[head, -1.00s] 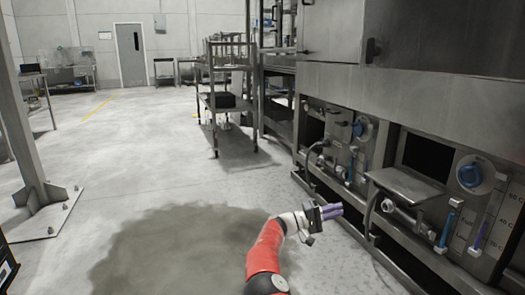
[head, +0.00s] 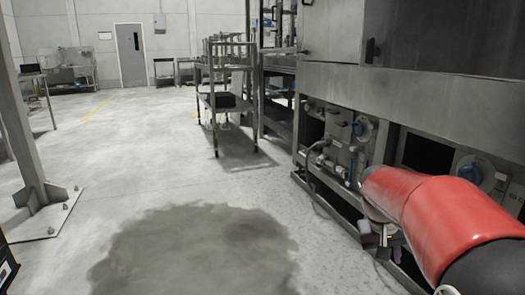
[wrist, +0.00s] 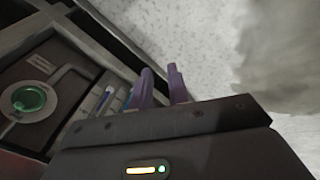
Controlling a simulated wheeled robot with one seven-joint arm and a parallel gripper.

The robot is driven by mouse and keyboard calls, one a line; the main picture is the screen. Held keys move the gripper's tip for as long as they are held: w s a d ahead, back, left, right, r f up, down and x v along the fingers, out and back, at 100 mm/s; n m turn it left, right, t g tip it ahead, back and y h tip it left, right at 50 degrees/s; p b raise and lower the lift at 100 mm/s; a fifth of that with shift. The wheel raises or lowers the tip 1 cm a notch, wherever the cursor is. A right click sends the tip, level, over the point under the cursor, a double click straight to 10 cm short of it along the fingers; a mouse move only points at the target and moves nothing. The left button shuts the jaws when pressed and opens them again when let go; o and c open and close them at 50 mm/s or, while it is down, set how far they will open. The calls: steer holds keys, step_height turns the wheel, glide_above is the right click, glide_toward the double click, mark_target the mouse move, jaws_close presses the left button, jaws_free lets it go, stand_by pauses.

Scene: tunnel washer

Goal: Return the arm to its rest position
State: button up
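My red arm (head: 430,215) is bent across the lower right of the head view, in front of the washer's lower panel. My gripper (wrist: 162,78) shows in the wrist view as two purple fingers standing apart, with nothing between them. In the head view the gripper (head: 396,250) is low beside the washer base, mostly hidden by the arm and hard to make out.
A wet patch (head: 195,255) covers the floor ahead. A shelf cart (head: 226,100) stands farther back. A steel post (head: 25,110) rises at left. The floor between is open.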

steer(key=s+a+r+n+t+y+p, duration=0.1)
steer(key=s+a+t+y, duration=0.1)
steer(key=s+a, duration=0.65)
steer(key=s+a+n+t+y, duration=0.1)
steer(key=s+a+t+y, duration=0.3)
steer(key=s, duration=0.7)
step_height(320, 180, up, 12)
steer(key=g+h+p, duration=0.1)
steer(key=h+p, duration=0.1)
steer(key=p, duration=1)
steer(key=shift+a+g, duration=0.3)
steer(key=shift+a, duration=0.1)
